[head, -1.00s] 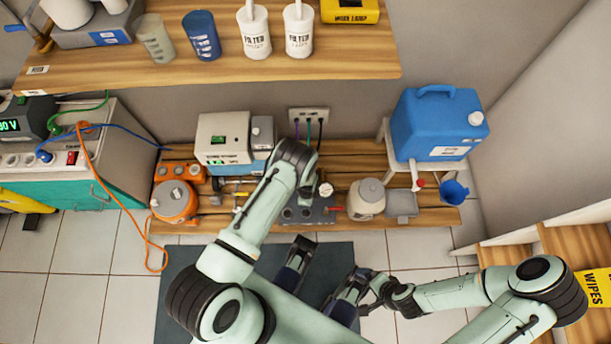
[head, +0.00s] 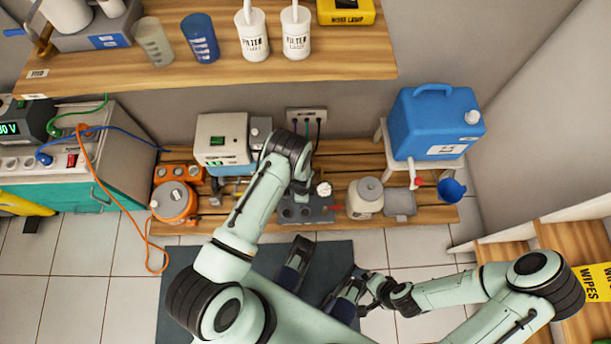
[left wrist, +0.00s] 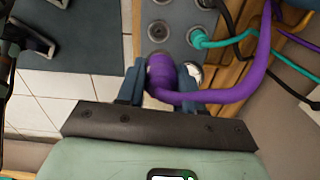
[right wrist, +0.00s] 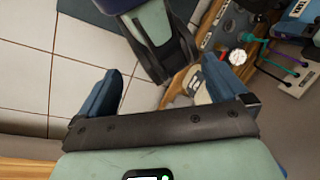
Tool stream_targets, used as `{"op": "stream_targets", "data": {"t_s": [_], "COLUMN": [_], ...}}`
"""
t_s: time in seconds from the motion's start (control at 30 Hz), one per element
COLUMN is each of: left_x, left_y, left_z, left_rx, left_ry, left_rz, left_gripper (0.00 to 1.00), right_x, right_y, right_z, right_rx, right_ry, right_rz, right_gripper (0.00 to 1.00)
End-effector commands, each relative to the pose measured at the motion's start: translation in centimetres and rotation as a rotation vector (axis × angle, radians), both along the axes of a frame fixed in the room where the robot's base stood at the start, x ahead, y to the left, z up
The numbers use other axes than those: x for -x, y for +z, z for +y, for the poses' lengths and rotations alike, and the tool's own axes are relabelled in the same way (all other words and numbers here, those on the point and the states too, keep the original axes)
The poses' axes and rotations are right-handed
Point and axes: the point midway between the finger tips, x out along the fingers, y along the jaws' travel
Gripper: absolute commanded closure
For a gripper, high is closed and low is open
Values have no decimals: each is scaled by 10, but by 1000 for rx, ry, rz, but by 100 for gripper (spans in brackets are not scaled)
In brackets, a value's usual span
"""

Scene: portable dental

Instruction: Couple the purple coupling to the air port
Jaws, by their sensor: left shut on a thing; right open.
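In the left wrist view my left gripper (left wrist: 160,82) is shut on the purple coupling (left wrist: 160,70), with a finger on each side. The purple hose bends away to the right from it. The coupling's front end is close to the grey port block (left wrist: 176,22). An empty-looking round port (left wrist: 158,32) lies just ahead of it; I cannot tell which port is the air port. In the head view the port block (head: 318,212) is partly covered by my left arm. My right gripper (right wrist: 160,88) is open and empty, away from the block.
A teal hose (left wrist: 225,42) is plugged into a port beside the coupling. On the low wooden bench stand an orange pot (head: 173,202), a cream jar (head: 366,197) and a grey box (head: 400,203). A blue jug (head: 435,122) stands at right. Hoses hang from the wall plate (head: 307,116).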

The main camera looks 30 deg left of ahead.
Motion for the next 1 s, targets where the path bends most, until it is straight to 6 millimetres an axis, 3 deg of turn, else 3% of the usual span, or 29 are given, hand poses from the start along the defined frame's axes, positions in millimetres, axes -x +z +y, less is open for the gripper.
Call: {"op": "stream_targets", "data": {"t_s": [0.2, 0.4, 0.6, 1.0], "left_x": [20, 34, 39, 39], "left_y": [-59, -93, -105, -128], "left_z": [33, 54, 61, 60], "left_rx": [-2, 1, 3, 3], "left_ry": [330, 578, 670, 672], "left_rz": [6, 1, -2, -2], "left_gripper": [96, 96, 96, 96], "right_x": [-26, -44, -51, -73], "right_y": [-24, -37, -40, -57], "right_z": [-12, -21, -24, -36], "right_rx": [32, 56, 65, 93], "right_ry": [-30, -49, -56, -80], "right_rz": [-68, -116, -136, -191], "right_gripper": [0, 0, 0, 0]}}
